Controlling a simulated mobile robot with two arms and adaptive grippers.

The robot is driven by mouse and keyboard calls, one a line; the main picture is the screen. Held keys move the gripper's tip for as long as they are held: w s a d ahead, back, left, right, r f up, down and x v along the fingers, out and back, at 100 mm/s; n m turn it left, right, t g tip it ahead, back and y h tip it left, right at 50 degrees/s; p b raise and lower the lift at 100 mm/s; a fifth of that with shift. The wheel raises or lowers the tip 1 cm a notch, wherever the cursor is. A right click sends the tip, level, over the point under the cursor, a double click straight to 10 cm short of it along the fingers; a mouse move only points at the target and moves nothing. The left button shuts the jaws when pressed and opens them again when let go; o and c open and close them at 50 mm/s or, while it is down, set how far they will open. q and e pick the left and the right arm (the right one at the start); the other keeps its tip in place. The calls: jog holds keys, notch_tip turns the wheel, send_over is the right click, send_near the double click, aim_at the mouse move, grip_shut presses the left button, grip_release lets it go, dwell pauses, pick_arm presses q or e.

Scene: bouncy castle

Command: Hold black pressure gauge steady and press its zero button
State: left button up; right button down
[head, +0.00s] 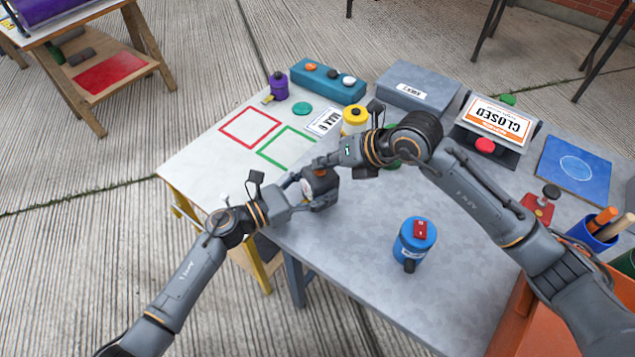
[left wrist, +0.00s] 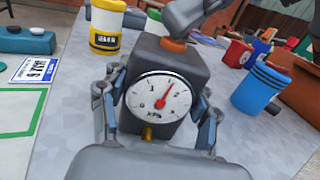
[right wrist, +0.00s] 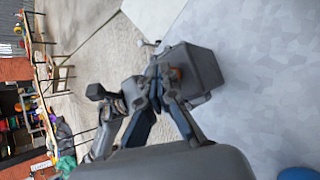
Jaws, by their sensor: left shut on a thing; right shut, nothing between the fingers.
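The black pressure gauge (head: 322,182) stands on the grey table, partly hidden by my arms in the head view. In the left wrist view its white dial (left wrist: 158,99) faces the camera, with the red needle pointing up and right, between 1 and 2. My left gripper (left wrist: 160,112) is shut on the gauge body, one finger on each side. The orange button (left wrist: 174,44) is on the gauge's top. My right gripper (left wrist: 182,30) is shut and empty, its tips at the button and seemingly touching it. In the right wrist view the tips overlap the button (right wrist: 176,73).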

aim_at(324, 172)
dwell(0.5)
jog(key=shift+r, duration=0.5)
jog(key=shift+r, duration=3)
pick_arm(q)
jog(key=o, duration=1.6)
